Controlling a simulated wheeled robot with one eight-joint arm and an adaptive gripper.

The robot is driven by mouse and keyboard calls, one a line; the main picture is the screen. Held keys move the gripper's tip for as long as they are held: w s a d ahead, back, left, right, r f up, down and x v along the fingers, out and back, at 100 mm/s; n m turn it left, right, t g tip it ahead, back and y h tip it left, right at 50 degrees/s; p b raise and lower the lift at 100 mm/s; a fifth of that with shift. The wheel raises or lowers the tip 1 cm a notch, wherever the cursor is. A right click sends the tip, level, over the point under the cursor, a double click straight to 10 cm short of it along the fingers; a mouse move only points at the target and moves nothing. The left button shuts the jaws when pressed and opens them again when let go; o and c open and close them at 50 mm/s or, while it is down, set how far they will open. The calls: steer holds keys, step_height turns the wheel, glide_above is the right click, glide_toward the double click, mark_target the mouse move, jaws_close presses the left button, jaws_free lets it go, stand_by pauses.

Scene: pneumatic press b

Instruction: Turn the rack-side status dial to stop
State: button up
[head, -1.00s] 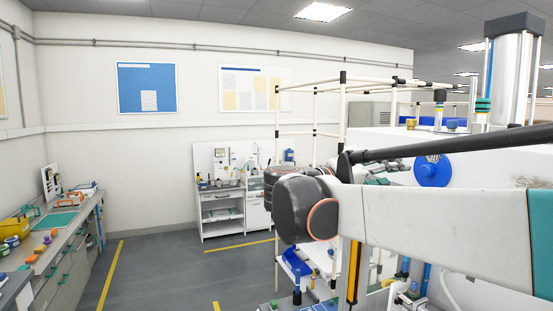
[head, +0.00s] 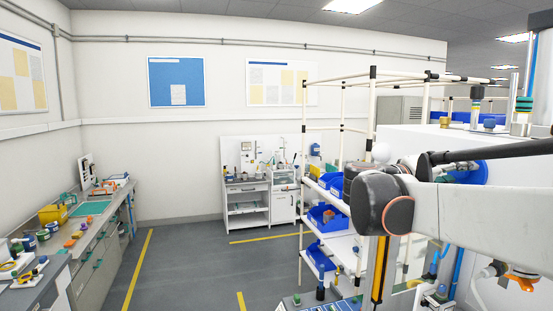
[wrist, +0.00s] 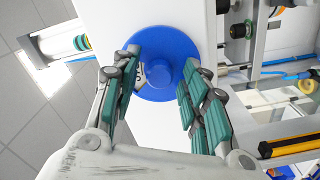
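The blue round dial (wrist: 168,38) is mounted on a white panel face in the wrist view. It has a raised blue knob (wrist: 160,75) near its middle. A pale label with dark lettering shows beside the left finger, partly covered and hard to read. My gripper (wrist: 168,63) is open, its green-padded fingers on either side of the knob with gaps visible. I cannot tell whether the tips reach down to the dial's face. In the head view the blue dial (head: 474,172) is partly hidden behind my arm.
A white-framed rack (head: 300,200) with blue bins (head: 328,218) stands left of the white cabinet (head: 405,148). A workbench (head: 105,225) runs along the left wall. The floor (head: 190,265) between them is clear. Blue tubes (wrist: 285,75) and rails lie right of the dial.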

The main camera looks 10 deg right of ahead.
jaws_close()
steer(key=shift+n, duration=1.1)
steer(key=shift+o, duration=1.6)
jaws_free()
steer(key=shift+w, duration=0.1)
steer(key=shift+a, duration=0.1)
